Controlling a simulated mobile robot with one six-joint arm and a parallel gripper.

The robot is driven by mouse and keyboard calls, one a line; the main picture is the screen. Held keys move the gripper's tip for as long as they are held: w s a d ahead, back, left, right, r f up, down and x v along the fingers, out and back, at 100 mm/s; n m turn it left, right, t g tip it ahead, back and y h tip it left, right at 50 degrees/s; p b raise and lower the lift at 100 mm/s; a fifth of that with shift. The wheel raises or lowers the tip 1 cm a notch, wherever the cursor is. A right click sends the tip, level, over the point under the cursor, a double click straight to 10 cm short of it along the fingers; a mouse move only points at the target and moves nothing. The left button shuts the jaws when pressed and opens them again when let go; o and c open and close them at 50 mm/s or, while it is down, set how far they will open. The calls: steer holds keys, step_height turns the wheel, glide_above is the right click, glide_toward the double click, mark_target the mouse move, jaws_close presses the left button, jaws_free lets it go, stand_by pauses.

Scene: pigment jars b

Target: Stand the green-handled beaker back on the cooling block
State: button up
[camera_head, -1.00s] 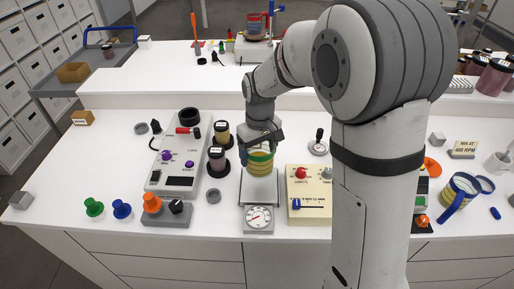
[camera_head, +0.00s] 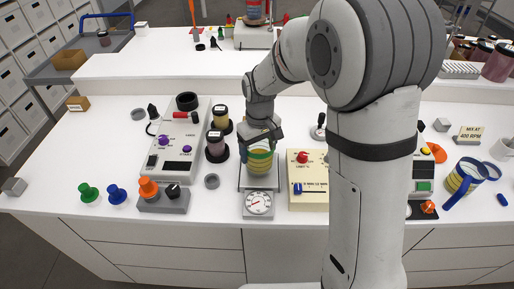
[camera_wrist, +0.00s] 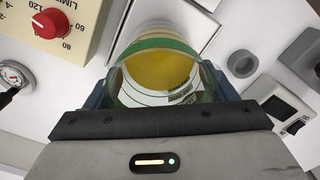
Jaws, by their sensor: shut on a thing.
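The green-banded glass beaker (camera_head: 258,162) with yellow contents is in my gripper (camera_head: 260,140), roughly upright over the pan of the dial scale (camera_head: 258,203). I cannot tell whether its base touches the pan. In the wrist view the beaker (camera_wrist: 160,68) shows its green rim and yellow inside, between the jaws of my gripper (camera_wrist: 155,100). Its handle is not clearly visible. I cannot make out which thing is the cooling block; my arm hides part of the bench on the right.
A cream box with a red knob (camera_head: 303,157) stands right of the scale. Dark-capped jars (camera_head: 216,145) stand close on its left, beside a grey console (camera_head: 181,150). A blue-handled beaker (camera_head: 463,177) is at the far right.

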steer(key=shift+f+b, duration=0.45)
steer(key=shift+f, duration=0.1)
steer(key=o, duration=1.3)
steer(key=shift+r, duration=0.1)
step_height(320, 180, up, 8)
steer(key=shift+f+b, duration=0.2)
steer(key=shift+b, duration=0.2)
steer(key=s+d+r+m+t, duration=0.1)
steer(key=s+d+m, duration=0.1)
steer(key=s+d, duration=0.2)
steer(key=s+d+r+m+t, duration=0.1)
steer(key=s+d+m, duration=0.1)
steer(key=s+d, duration=0.3)
steer(key=s+d+r+m+t, duration=0.1)
steer(key=s+d, duration=0.4)
steer(key=s, duration=0.5)
steer(key=shift+s+d+r+m, duration=0.1)
steer(key=shift+s+r+m, duration=0.1)
steer(key=shift+s+m, duration=0.35)
